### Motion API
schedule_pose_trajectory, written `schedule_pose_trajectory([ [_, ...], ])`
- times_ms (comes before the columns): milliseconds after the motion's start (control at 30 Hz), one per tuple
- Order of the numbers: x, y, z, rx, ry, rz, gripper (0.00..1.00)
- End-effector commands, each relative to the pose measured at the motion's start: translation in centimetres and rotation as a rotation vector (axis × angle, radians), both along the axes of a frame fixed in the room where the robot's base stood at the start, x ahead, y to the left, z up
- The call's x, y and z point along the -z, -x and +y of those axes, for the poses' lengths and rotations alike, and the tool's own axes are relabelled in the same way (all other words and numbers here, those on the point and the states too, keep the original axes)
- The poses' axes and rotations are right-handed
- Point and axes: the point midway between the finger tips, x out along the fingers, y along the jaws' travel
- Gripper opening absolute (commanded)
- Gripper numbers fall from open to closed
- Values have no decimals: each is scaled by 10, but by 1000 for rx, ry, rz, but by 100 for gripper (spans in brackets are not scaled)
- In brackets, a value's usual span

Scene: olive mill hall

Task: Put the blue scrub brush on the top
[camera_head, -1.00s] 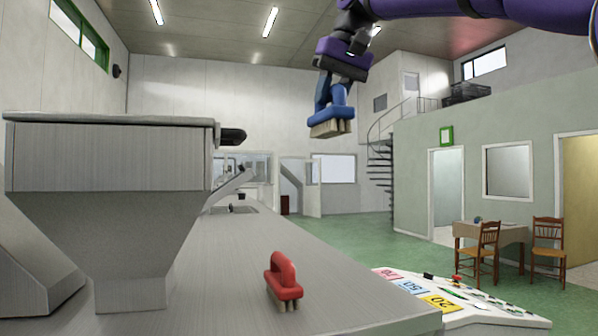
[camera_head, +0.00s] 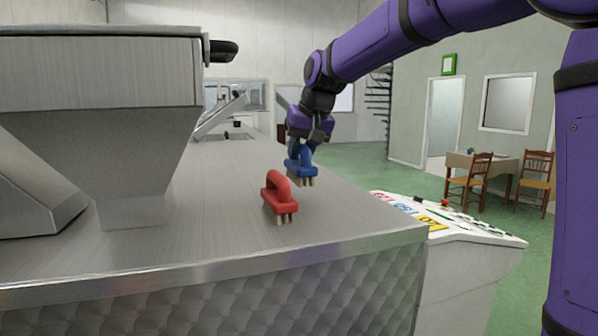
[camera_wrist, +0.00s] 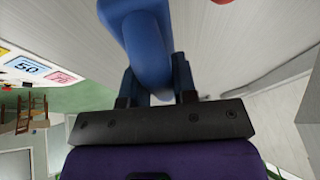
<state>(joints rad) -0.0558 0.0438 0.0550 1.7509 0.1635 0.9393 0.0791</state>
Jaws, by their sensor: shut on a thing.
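The blue scrub brush (camera_head: 300,171) is in my gripper (camera_head: 305,150), bristles down, over the right part of the metal top (camera_head: 215,215). I cannot tell for certain whether its bristles touch the surface. In the wrist view the blue brush (camera_wrist: 150,45) fills the space between the two fingers of my gripper (camera_wrist: 158,88), which is shut on its handle. A red scrub brush (camera_head: 279,197) stands bristles down on the top, just in front and to the left of the blue one in the head view.
A large metal hopper (camera_head: 100,110) stands on the left of the top. A white panel with coloured number labels (camera_head: 455,225) is beside the top's right edge. A table (camera_head: 487,165) and chairs stand farther right. The top's front middle is clear.

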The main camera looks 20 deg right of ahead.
Motion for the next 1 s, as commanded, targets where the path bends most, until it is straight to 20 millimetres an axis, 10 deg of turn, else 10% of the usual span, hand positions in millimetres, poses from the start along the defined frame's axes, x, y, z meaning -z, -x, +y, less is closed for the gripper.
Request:
schedule_pose_trajectory([
  [800, 47, 0, 0, 0, 0, 0, 4],
  [833, 47, 0, 0, 0, 0, 1, 28],
  [900, 47, 0, 0, 0, 0, 0, 44],
  [1000, 47, 0, 0, 0, 0, 1, 52],
])
